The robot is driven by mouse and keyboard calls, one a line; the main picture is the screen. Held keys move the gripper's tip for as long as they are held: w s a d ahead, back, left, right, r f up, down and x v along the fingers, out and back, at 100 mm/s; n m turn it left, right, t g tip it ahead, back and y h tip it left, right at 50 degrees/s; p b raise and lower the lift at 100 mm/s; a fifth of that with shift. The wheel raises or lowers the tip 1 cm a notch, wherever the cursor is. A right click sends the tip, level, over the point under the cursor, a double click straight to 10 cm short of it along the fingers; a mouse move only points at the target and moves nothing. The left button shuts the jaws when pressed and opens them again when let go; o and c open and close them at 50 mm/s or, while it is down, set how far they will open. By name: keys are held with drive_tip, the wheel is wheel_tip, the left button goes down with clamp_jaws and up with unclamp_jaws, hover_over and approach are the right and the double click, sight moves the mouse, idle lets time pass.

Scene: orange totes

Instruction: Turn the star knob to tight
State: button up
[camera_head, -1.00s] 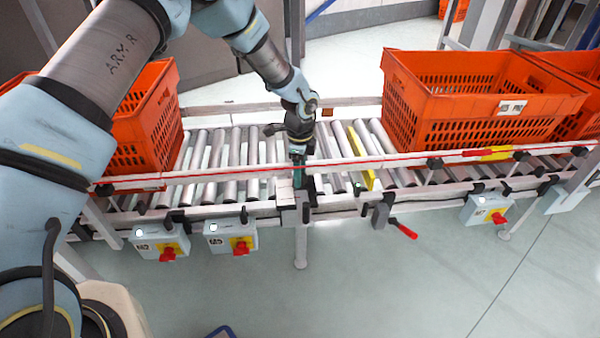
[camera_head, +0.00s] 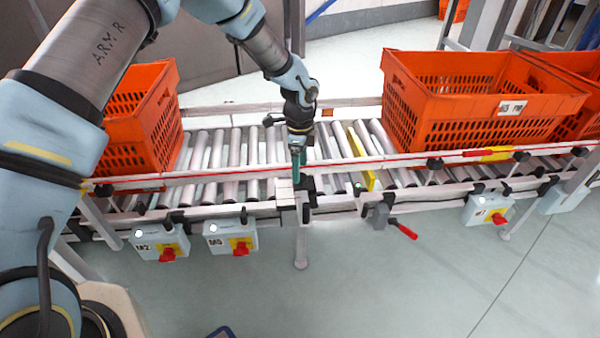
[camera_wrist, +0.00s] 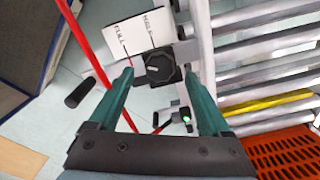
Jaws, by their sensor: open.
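The star knob (camera_wrist: 162,66) is black with a pale mark on its face and sits on a metal bracket at the conveyor's near rail. In the wrist view it lies between and just beyond the tips of my gripper (camera_wrist: 158,77). The green fingers are spread, with a gap on both sides of the knob. I cannot tell whether they touch it. A white card (camera_wrist: 133,36) with lettering, including "FULL", lies beside the knob. In the head view my gripper (camera_head: 298,172) points down over the near rail, and the knob is hard to make out there.
A lever with a black grip (camera_wrist: 78,92) sticks out left of the knob. A red-handled crank (camera_head: 402,230) is to the right on the rail. Orange totes (camera_head: 470,90) stand on the rollers at both sides. Control boxes (camera_head: 232,240) hang below.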

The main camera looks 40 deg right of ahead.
wheel_tip(320, 180, up, 8)
idle(0.7)
